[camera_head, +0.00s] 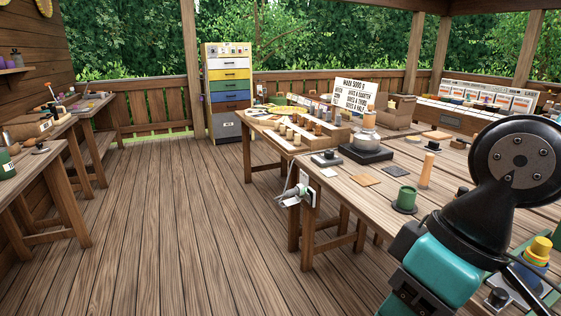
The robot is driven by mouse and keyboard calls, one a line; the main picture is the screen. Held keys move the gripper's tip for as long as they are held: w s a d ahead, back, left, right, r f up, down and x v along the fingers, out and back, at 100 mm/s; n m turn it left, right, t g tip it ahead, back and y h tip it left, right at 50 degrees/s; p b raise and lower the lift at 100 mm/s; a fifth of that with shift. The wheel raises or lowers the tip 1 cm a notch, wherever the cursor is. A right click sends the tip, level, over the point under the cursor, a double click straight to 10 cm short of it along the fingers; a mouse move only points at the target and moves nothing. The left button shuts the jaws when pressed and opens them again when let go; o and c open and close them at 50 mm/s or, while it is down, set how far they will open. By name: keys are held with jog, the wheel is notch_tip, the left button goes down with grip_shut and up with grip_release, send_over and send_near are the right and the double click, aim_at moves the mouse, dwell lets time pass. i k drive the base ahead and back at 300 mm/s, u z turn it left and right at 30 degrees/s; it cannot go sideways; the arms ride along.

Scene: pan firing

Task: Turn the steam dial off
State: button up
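I cannot pick out the steam dial with certainty. A silver pot or kettle (365,134) with a wooden upper part sits on a black burner-like base (366,153) on the near table (345,190). A small pale block with a dark top (326,158) lies left of it. A white plate with a grey-green fitting (303,192) is fixed at the table's left edge; its details are too small to read. My arm (445,262), teal and black, fills the lower right and hides part of the table. My gripper is not in view.
A green cylinder (405,199), a wooden peg (426,170) and flat tiles (366,180) stand or lie on the table. A sign (353,92) stands behind. Coloured drawers (228,88) stand at the back. The wooden floor (170,220) is clear between left benches and table.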

aim_at(328, 153)
jog(key=u, duration=0.15)
jog(key=i, duration=2.25)
jog(key=u, duration=0.2)
